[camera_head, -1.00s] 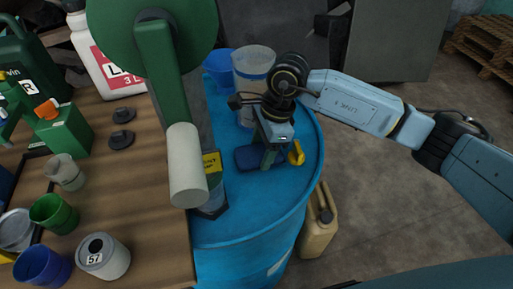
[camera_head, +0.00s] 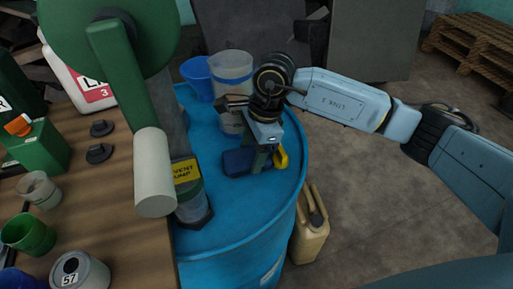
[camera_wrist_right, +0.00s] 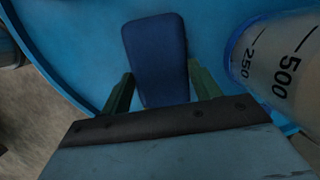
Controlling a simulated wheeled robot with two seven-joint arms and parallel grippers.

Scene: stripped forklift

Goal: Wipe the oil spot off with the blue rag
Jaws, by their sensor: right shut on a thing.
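The blue rag (camera_head: 238,162) is a dark blue, rounded pad on top of the blue drum (camera_head: 232,222). My right gripper (camera_head: 262,158) points down at it and is shut on it. In the right wrist view the rag (camera_wrist_right: 155,48) shows between the two green fingers (camera_wrist_right: 160,92) and extends beyond them. No oil spot shows in either view; whether one lies under the rag cannot be told. My left gripper is not in view.
A clear measuring cup (camera_head: 232,66) and blue cup (camera_head: 197,77) stand behind the gripper. A yellow object (camera_head: 281,158) is right beside it. A labelled vent pump (camera_head: 186,170) stands to the left. A beige canister (camera_head: 312,235) stands on the floor.

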